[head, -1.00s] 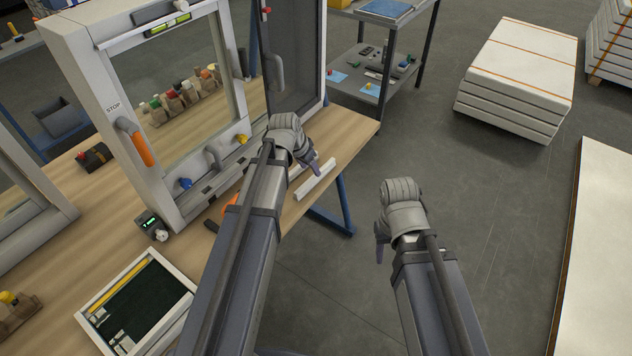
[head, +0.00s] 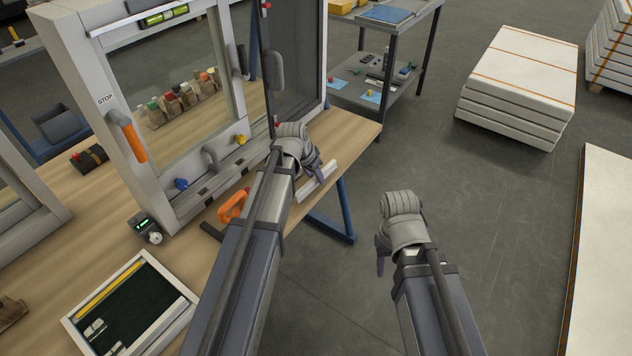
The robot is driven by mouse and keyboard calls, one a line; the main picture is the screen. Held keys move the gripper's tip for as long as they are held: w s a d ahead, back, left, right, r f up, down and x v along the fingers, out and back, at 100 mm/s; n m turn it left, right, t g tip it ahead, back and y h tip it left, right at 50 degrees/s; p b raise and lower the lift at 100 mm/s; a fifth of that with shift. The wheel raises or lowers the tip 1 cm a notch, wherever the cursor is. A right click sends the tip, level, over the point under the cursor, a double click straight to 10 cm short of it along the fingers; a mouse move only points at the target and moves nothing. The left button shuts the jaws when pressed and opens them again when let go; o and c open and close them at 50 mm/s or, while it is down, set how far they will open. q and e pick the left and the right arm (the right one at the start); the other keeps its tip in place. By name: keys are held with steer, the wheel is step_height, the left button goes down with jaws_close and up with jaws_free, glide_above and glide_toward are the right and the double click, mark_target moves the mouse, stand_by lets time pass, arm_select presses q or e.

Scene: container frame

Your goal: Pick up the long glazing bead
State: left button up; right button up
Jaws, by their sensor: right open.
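A white strip, which looks like the long glazing bead (head: 312,188), lies at the right edge of the wooden bench in the head view, angled up to the right. My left gripper (head: 316,172) is over the bench edge, at the bead's left side, with its fingers overlapping the bead in the picture. I cannot tell whether they touch it, and the wrist hides the gap between the fingers. My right gripper (head: 380,263) is open over the floor, right of the bench and apart from the bead.
A large white window frame (head: 84,120) stands on the bench (head: 115,215). An orange-handled tool (head: 233,206) lies beside my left arm. A framed dark tray (head: 182,288) is at the front left.

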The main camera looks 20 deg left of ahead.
mark_target(314, 178)
arm_select(q)
jaws_close()
steer(key=shift+r, duration=0.1)
stand_by(0.4)
step_height(314, 178, up, 10)
steer(key=p, duration=1)
steer(key=shift+s, duration=0.1)
